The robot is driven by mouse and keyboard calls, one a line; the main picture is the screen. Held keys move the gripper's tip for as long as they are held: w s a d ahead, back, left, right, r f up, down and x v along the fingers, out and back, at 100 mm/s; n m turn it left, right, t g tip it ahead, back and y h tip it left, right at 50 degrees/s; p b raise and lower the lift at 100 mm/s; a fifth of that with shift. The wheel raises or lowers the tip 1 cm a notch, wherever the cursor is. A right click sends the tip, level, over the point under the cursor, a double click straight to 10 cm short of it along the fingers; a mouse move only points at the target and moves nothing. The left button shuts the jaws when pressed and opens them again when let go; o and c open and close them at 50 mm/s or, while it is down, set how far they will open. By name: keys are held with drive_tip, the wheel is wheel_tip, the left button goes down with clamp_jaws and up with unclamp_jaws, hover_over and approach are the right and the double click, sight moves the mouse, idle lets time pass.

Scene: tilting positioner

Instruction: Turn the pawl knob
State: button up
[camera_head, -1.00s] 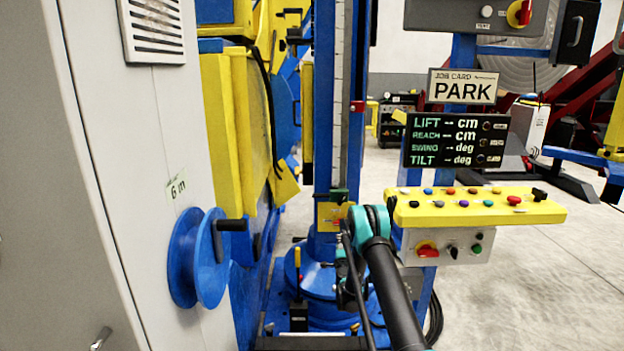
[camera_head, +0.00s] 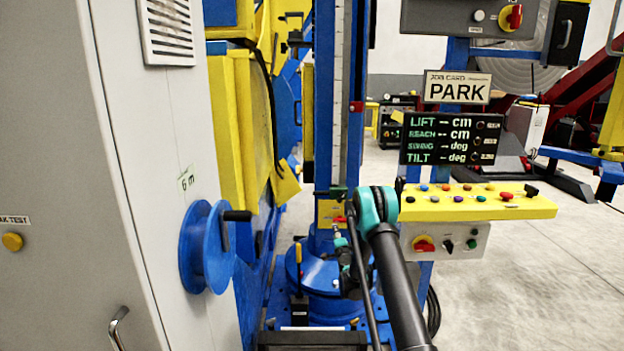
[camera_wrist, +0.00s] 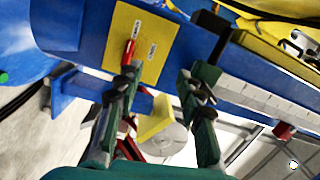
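A yellow plate (camera_wrist: 143,47) on the blue column carries a small red knob or lever (camera_wrist: 128,52) and white labels, tilted in the wrist view. I take the red part to be the pawl knob, but the labels are too small to read. My gripper (camera_wrist: 168,80) is open and empty, its two dark green fingers apart. The left fingertip overlaps the lower end of the red part; I cannot tell whether they touch. In the head view the yellow plate (camera_head: 327,210) is partly hidden behind my arm, and my gripper is small and unclear there.
A grey cabinet (camera_head: 90,120) with a blue reel (camera_head: 205,250) stands close on the left. A yellow button panel (camera_head: 478,203) is right of my arm, below a PARK card (camera_head: 457,88) and a dark readout (camera_head: 452,139). Open floor lies at the right.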

drive_tip(key=s+a+r+n+g+y, duration=0.4)
drive_tip(key=s+r+n, duration=0.4)
drive_tip(key=s+r, duration=0.6)
drive_tip(key=s+r+n+g, duration=0.2)
drive_tip(key=s+r+n, duration=0.1)
drive_tip(key=s, duration=0.4)
drive_tip(key=s+d+f+n+g+h, duration=0.1)
drive_tip(key=s+d, duration=0.3)
drive_tip(key=s, duration=0.9)
drive_tip(key=s+d+f+n+g+h, duration=0.1)
drive_tip(key=s+d+f+g+h, duration=0.2)
drive_tip(key=s, duration=1.1)
drive_tip(key=s+d+f+n+g+h, duration=0.1)
drive_tip(key=s+d+f+n+g, duration=0.1)
drive_tip(key=s, duration=1.1)
drive_tip(key=d+f+g, duration=0.1)
drive_tip(key=d+f, duration=0.1)
drive_tip(key=d, duration=0.1)
drive_tip(key=shift+s+g+h, duration=0.2)
drive_tip(key=shift+g+h, duration=0.2)
